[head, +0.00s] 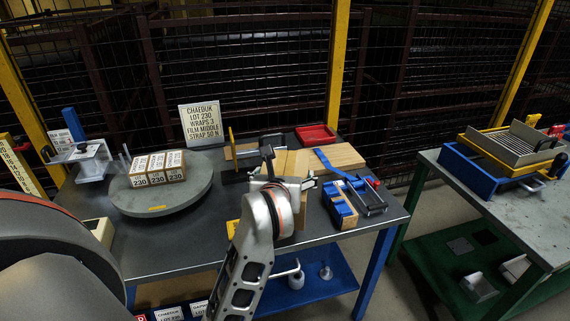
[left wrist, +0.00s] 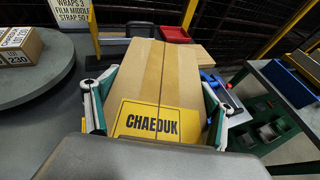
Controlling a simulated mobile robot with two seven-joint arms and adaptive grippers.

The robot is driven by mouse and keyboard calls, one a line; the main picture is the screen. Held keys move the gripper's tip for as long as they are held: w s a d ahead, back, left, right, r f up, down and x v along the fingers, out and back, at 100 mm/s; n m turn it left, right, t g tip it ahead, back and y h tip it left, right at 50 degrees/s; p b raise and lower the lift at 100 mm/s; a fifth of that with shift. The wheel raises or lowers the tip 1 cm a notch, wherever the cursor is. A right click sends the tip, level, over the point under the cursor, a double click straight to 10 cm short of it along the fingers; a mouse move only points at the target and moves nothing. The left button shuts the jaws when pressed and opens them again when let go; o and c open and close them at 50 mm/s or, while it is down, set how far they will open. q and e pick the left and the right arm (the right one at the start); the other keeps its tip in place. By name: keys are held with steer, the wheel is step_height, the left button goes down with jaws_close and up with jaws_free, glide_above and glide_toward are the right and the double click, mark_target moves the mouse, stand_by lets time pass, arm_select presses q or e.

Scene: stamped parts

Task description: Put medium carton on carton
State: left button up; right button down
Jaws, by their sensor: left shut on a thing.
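A brown carton (left wrist: 160,75) with a yellow CHAEDUK label fills the middle of the left wrist view. My left gripper (left wrist: 155,108) is shut on it, with one finger against each side. In the head view my left gripper (head: 284,178) is over the middle of the bench and hides much of the held carton (head: 291,162). Flat brown cardboard or board (head: 341,156) shows behind and to the right of it; I cannot tell whether this is another carton. Several small cartons (head: 157,167) marked 230 stand together on a round grey turntable (head: 196,190). My right gripper is not in view.
A sign (head: 201,124) stands behind the turntable. A red tray (head: 316,135) is at the back of the bench. A blue strapping tool (head: 353,192) lies at the right. A second bench (head: 500,195) stands further right, across a gap. A mesh fence is behind.

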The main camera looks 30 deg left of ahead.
arm_select(q)
step_height(320, 180, down, 5)
steer(key=shift+r+b, duration=0.1)
steer(key=shift+b, duration=0.55)
steer(key=shift+f+b, duration=0.75)
steer(key=shift+f, duration=2)
steer(key=shift+f, duration=0.1)
steer(key=o, duration=2.1)
steer(key=shift+f, duration=0.25)
